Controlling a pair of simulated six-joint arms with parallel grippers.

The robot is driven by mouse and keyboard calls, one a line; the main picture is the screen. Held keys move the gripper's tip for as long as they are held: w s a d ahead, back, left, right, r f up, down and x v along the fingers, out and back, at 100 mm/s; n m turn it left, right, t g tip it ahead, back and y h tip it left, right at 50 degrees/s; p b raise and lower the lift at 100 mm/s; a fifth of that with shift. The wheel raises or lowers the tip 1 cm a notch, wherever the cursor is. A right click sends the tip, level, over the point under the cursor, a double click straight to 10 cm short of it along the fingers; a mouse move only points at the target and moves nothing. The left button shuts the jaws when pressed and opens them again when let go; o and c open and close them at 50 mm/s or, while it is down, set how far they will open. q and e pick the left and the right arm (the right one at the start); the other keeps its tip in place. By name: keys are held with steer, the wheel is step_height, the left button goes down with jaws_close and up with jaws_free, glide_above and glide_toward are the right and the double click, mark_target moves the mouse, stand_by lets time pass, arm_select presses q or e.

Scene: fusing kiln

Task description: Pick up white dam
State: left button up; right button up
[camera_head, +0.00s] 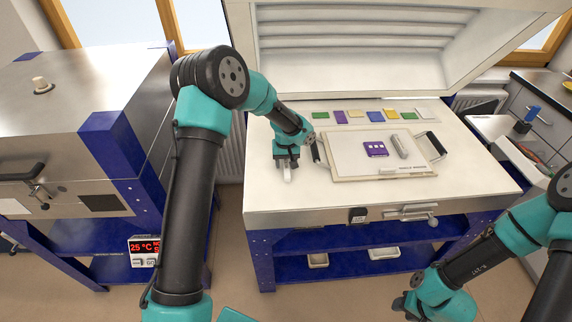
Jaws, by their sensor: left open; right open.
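A small white bar (288,175), which looks like the white dam, stands out below my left gripper near the left end of the white kiln bed (275,196). My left gripper (287,168) points down over it and is open, with its fingers close around the bar's upper end. Whether the fingers touch it cannot be told, and the gripper hides its top part. A light grey bar (399,146) lies on the shelf board. My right gripper (404,307) is open and empty at the bottom edge, away from the kiln.
The shelf board (350,165) with handles also carries a purple tile (375,149). A row of coloured glass pieces (375,116) lies behind it. The raised kiln lid (360,85) stands at the back. A steel kiln (70,120) is at left. The bed's front strip is clear.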

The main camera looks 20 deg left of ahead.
mark_target(286, 161)
arm_select(q)
steer(key=shift+c, duration=0.2)
jaws_close()
stand_by(0.4)
steer(key=shift+r, duration=0.1)
steer(key=shift+r, duration=0.5)
step_height(286, 161, up, 3)
steer(key=shift+f, duration=0.2)
steer(key=s+d, duration=0.2)
steer(key=s, duration=0.3)
steer(key=s+d, duration=0.2)
steer(key=s, duration=0.3)
steer(key=s+d+r, duration=0.1)
steer(key=s+d, duration=0.1)
steer(key=s, duration=0.2)
steer(key=shift+s+d+r, duration=0.1)
steer(key=shift+s+d, duration=0.05)
steer(key=shift+s, duration=0.25)
